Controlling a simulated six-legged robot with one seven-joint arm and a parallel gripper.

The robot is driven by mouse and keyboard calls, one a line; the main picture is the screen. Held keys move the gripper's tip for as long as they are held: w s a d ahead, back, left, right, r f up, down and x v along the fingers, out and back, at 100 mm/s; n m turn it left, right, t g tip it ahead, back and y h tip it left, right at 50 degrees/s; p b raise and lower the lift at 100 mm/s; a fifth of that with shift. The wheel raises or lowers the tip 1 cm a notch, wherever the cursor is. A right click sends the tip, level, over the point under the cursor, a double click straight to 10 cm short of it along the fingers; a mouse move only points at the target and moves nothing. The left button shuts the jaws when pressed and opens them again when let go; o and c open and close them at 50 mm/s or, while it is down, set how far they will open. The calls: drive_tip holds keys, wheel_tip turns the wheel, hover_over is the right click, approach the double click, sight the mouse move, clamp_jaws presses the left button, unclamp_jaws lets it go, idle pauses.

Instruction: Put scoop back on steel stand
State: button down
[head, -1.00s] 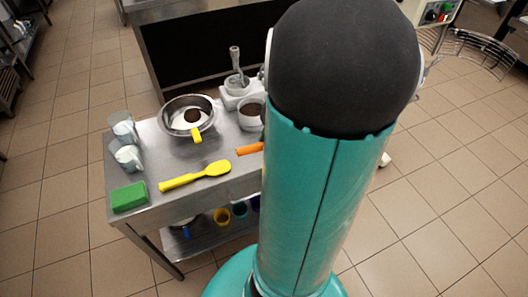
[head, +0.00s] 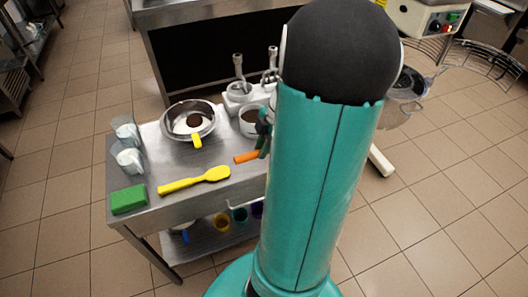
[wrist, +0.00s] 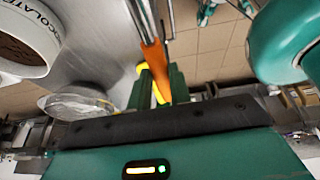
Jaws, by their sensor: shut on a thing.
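My gripper (wrist: 157,88) is shut on an orange handle (wrist: 153,53), seen between its green fingers in the wrist view. I take this as the scoop; its head is not clear. In the head view the orange handle (head: 246,156) sticks out left of my gripper (head: 263,138), low over the right of the steel table, partly behind my arm. I cannot tell whether it touches the table. A pale stand (head: 238,96) with upright metal-handled tools is at the table's back; it may be the steel stand.
The steel table (head: 160,160) holds a metal bowl with a yellow handle (head: 188,121), a yellow spatula (head: 193,181), a green block (head: 129,199), clear cups (head: 128,145) and a tub of dark powder (head: 250,121).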

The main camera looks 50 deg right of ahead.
drive_tip(key=w+d+f, duration=0.1)
drive_tip(key=f, duration=0.1)
drive_tip(key=w+d+f, duration=0.1)
drive_tip(key=d+f, duration=0.1)
drive_tip(key=w+d+f, duration=0.1)
drive_tip(key=d+f, duration=0.1)
drive_tip(key=shift+w+f, duration=0.2)
drive_tip(key=shift+f, duration=0.05)
drive_tip(key=shift+d+f, duration=0.1)
drive_tip(key=shift+f, duration=1.45)
drive_tip(key=shift+f, duration=0.15)
drive_tip(key=c, duration=1.3)
unclamp_jaws()
